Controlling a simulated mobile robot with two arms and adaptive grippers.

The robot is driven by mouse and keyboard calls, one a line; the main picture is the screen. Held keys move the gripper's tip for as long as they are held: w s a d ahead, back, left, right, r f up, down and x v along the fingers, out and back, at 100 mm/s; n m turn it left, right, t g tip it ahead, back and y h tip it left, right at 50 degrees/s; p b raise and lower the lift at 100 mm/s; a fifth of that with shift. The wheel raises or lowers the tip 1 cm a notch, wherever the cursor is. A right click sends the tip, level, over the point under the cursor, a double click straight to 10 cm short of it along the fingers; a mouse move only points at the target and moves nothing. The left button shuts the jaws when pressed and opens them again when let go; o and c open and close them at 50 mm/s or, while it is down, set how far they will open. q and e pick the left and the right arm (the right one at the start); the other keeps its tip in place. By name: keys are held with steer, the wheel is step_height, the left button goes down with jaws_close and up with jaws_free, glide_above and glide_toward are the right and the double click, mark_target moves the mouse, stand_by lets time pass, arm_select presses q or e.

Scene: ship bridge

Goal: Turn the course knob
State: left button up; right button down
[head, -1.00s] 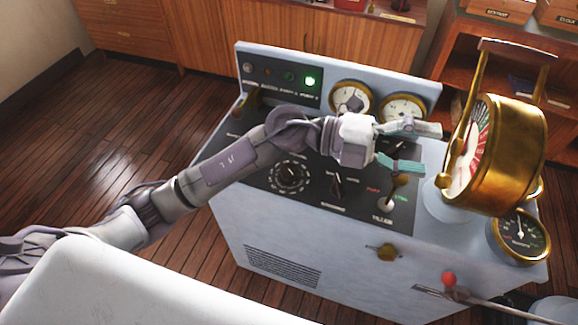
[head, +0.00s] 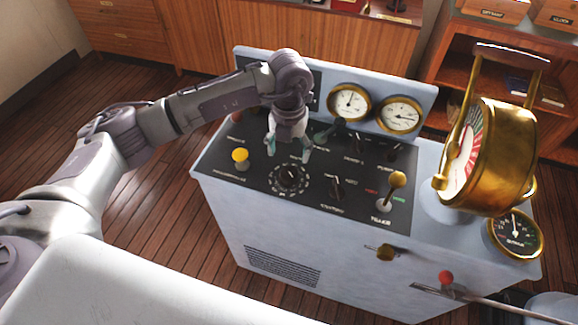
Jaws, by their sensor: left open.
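The likely course knob (head: 289,177) is a round black knob inside a ring of white marks, on the console's dark sloping panel; its label is too small to read. My left gripper (head: 288,150) points down just above and behind this knob in the picture. Its teal-tipped fingers are spread apart with nothing between them. The fingertips look apart from the knob, though their exact height over it is hard to tell. My right gripper is not in view.
A yellow push button (head: 240,156) stands left of the knob, a black pointer switch (head: 337,187) right of it, and a brass-balled tiller lever (head: 397,181) further right. Two gauges (head: 350,103) are on the back panel. A tall brass telegraph (head: 502,155) rises at the right.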

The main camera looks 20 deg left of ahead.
mark_target(289, 172)
arm_select(q)
step_height(289, 172, down, 8)
steer(key=shift+f+p, duration=0.1)
steer(key=shift+p, duration=0.85)
steer(key=shift+c, duration=0.2)
steer(key=c, duration=1.1)
steer(key=shift+n, duration=0.3)
steer(key=n+b, duration=0.1)
steer(key=n, duration=0.2)
steer(key=shift+b, duration=0.35)
steer(key=shift+n+b, duration=0.5)
steer(key=shift+n, duration=1.6)
